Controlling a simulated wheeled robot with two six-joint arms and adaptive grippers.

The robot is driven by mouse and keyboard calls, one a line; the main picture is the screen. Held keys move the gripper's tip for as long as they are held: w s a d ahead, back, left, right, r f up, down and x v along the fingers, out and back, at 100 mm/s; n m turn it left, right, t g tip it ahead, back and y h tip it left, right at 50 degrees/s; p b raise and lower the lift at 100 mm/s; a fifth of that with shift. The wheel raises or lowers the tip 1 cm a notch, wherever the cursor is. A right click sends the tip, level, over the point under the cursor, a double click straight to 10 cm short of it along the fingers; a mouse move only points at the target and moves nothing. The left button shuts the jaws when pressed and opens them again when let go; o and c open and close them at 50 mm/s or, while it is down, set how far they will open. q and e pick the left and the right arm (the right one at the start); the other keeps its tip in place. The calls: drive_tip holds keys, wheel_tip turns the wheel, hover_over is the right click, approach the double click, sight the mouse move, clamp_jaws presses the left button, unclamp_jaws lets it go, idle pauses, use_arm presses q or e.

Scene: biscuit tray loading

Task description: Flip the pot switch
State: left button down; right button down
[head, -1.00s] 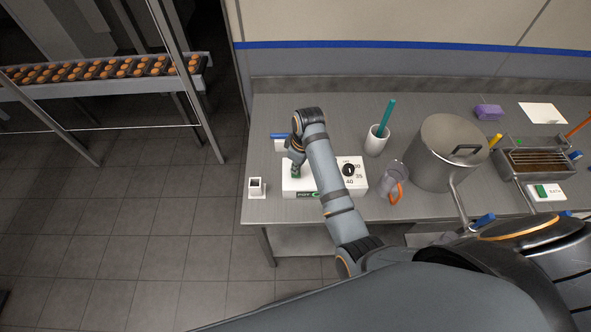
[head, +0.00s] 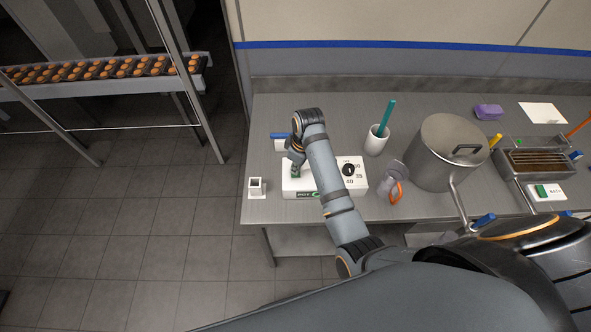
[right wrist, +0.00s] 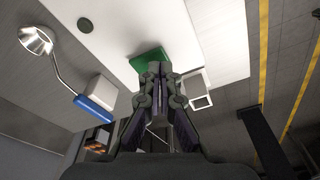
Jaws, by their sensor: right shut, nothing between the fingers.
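The pot switch box (head: 357,186) is a white unit on the steel counter, with a "POT" label, a black dial (head: 348,169) and a green switch (head: 296,174). My right gripper (head: 296,165) points down over the left part of the box. In the right wrist view the shut, empty fingertips (right wrist: 158,72) are at the green switch (right wrist: 148,60) and cover part of it. I cannot tell whether they press on it. The dial shows there too (right wrist: 85,25). My left gripper is not in view.
A large lidded pot (head: 437,150) stands right of the box. A small white holder (head: 256,188) is at the left counter edge.

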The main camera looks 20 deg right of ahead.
drive_tip(key=shift+f, duration=0.8)
wheel_tip(320, 180, up, 2)
drive_tip(key=shift+r+p, duration=0.2)
drive_tip(key=shift+p, duration=0.3)
drive_tip(key=shift+r, duration=2.35)
